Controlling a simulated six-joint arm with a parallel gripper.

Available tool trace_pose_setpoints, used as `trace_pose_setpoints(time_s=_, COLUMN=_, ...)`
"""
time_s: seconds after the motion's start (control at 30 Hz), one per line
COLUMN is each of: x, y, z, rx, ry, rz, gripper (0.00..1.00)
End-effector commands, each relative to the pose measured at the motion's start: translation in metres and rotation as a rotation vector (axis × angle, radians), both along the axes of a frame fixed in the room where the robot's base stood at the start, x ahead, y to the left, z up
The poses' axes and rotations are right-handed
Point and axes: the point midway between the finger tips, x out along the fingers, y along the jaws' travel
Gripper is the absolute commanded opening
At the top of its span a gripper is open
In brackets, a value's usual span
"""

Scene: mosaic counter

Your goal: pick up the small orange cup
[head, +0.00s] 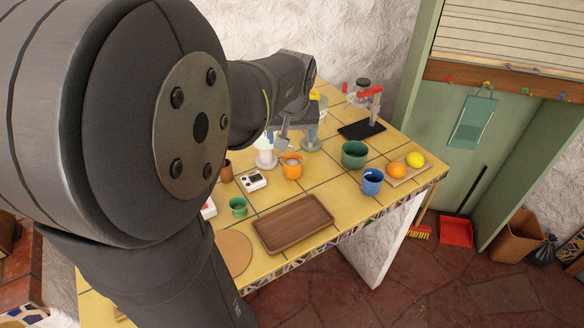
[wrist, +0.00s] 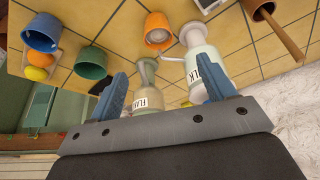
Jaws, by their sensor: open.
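The small orange cup (head: 292,171) stands upright on the yellow tiled counter, in front of my gripper in the head view. It looks pale inside. In the wrist view the orange cup (wrist: 157,40) is near the top centre, beyond the fingertips and apart from them. My gripper (head: 297,135) is above the counter, partly hidden by its own wrist in the head view. In the wrist view my gripper (wrist: 167,77) has its two blue fingers wide apart, with no object gripped.
Two labelled jars, a white one (wrist: 205,62) and a grey-beige one (wrist: 146,95), stand close by the fingers. Around the orange cup are a white device (head: 253,180), a small green cup (head: 238,206), a large green cup (head: 354,156), a blue cup (head: 371,183) and a wooden tray (head: 293,222).

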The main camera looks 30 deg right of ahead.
Motion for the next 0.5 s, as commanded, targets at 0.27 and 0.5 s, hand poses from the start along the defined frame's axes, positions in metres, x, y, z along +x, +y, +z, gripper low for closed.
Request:
trace_pose_setpoints(time_s=0.27, x=0.009, y=-0.005, z=-0.036, rx=0.002, ry=-0.015, rz=-0.024, gripper=0.76)
trace_pose_setpoints(time_s=0.5, x=0.025, y=-0.014, z=-0.081, rx=0.001, ry=-0.014, rz=-0.023, gripper=0.76)
